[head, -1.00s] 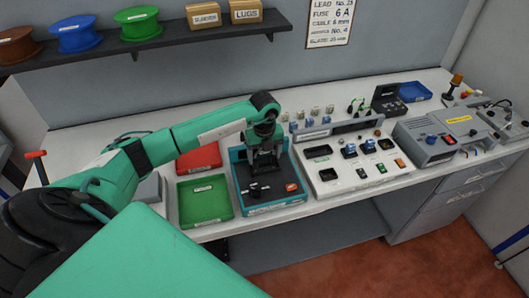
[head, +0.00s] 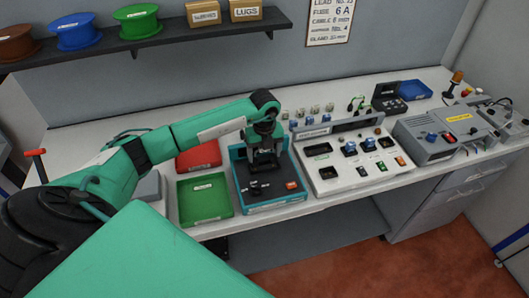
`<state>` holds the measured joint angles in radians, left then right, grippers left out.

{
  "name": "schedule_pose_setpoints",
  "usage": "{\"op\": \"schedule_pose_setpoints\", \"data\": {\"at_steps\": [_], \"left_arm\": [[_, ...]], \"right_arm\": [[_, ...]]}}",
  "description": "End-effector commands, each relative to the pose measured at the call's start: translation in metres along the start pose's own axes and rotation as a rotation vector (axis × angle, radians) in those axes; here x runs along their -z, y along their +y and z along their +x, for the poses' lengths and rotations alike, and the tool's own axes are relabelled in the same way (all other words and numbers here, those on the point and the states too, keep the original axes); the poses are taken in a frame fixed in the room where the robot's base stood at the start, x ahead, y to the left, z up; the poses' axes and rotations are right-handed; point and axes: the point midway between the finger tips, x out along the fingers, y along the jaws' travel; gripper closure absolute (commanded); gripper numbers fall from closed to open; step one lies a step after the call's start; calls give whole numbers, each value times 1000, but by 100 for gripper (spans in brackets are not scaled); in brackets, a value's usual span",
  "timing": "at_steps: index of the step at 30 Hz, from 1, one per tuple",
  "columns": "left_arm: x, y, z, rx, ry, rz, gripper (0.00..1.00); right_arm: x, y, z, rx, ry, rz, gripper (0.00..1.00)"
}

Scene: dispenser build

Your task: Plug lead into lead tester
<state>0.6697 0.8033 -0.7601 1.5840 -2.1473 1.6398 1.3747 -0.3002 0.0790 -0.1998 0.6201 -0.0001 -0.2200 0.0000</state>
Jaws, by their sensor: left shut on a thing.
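My left gripper (head: 262,168) points down over a teal-edged unit with a dark top (head: 277,200), near the middle of the bench. Its fingers are small and dark here. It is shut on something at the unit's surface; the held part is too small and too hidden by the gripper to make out. Small black parts (head: 255,188) and an orange switch (head: 291,185) show on the unit's front. I cannot read a label that says which unit is the lead tester, nor tell whether a plug is seated. My right gripper is not in view.
A green tray (head: 205,205) and a red tray (head: 200,155) lie left of the unit. A white panel (head: 345,184) with blue and dark parts stands to its right, then a grey box (head: 435,150). A dark shelf (head: 150,40) with spools hangs above.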

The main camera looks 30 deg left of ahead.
Motion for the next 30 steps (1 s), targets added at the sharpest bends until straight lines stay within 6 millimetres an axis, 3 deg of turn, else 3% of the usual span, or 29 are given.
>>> {"op": "schedule_pose_setpoints", "data": {"at_steps": [30], "left_arm": [[0,0,10,0,0,0,50]], "right_arm": [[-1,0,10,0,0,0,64]]}}
